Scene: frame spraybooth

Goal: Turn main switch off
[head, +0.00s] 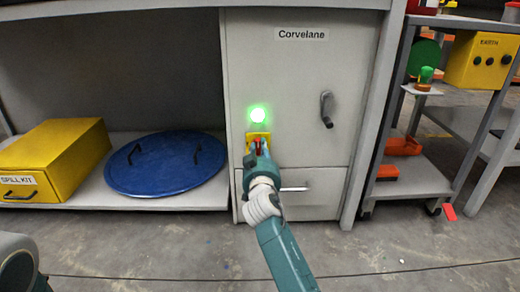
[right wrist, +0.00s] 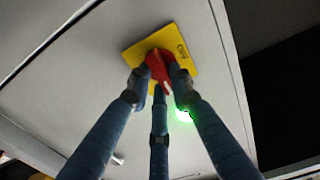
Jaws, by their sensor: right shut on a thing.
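The main switch is a red handle (head: 257,145) on a yellow plate (head: 258,136), set on the front of the grey cabinet (head: 285,75) labelled "Corvelane". In the right wrist view the red handle (right wrist: 160,68) stands out from the yellow plate (right wrist: 183,43). The fingers of my right gripper (head: 257,154) are closed around the red handle; they also show in the right wrist view (right wrist: 159,82) and partly hide it. A round green lamp (head: 257,115) glows just above the switch. My left gripper is not in view.
A black door handle (head: 326,109) is right of the switch, and a drawer handle (head: 294,188) is below it. On the left shelf are a yellow spill kit box (head: 78,150) and a blue round lid (head: 165,170). A cart (head: 415,185) stands right. The floor in front is mostly clear.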

